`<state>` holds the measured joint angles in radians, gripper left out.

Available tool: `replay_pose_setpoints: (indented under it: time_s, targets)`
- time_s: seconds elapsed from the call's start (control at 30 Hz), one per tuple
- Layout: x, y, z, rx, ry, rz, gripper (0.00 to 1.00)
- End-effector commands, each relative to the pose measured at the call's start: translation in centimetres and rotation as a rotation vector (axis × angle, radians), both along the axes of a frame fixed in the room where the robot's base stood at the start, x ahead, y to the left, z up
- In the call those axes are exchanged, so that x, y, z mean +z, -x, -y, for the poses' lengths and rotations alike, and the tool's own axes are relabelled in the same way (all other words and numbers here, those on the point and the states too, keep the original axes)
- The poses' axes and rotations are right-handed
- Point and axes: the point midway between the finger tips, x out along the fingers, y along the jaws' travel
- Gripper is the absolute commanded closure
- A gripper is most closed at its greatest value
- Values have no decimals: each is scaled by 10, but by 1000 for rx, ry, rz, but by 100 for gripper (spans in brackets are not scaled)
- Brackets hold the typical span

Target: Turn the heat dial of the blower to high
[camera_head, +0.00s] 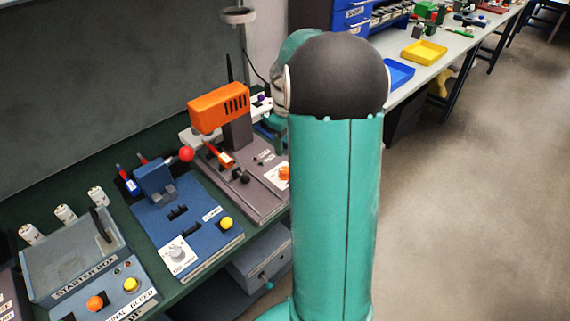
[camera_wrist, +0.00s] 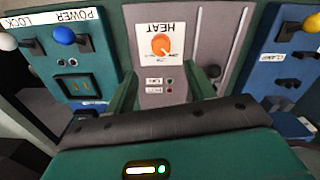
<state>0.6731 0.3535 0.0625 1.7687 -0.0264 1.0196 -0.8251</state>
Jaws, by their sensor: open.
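The blower (camera_head: 218,108) has an orange head on a dark post over a grey-brown base, left of my arm in the head view. Its orange heat dial (camera_head: 284,173) shows at the base's right edge, beside my arm. In the wrist view the heat dial (camera_wrist: 160,45) sits on a white plate marked HEAT, which appears upside down. My gripper (camera_wrist: 166,82) is open and empty. Its two dark green fingers stand apart to either side, below the dial in the picture, and no contact with the dial shows. In the head view my arm hides most of the gripper.
A blue unit (camera_head: 178,215) with a yellow button stands beside the blower. A grey starter box (camera_head: 75,262) is at the lower left. In the wrist view, a POWER panel (camera_wrist: 72,40) lies left and a blue CLAMP panel (camera_wrist: 290,60) right. The floor at right is clear.

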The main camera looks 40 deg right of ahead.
Motion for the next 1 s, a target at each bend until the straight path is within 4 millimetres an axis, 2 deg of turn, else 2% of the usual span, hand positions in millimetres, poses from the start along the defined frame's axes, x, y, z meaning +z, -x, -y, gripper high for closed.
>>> replay_pose_setpoints:
  time_s: [0.03,0.3,0.5,0.63,0.9,1.0]
  targets:
    - [-12,0,-1,1,-3,-4,46]
    - [-65,-1,-1,0,-4,-4,46]
    - [-95,-3,1,0,-3,-2,46]
    - [-103,-4,2,0,-2,0,46]
    - [-104,-4,2,0,-1,0,46]
    - [-104,-4,2,0,-1,0,64]
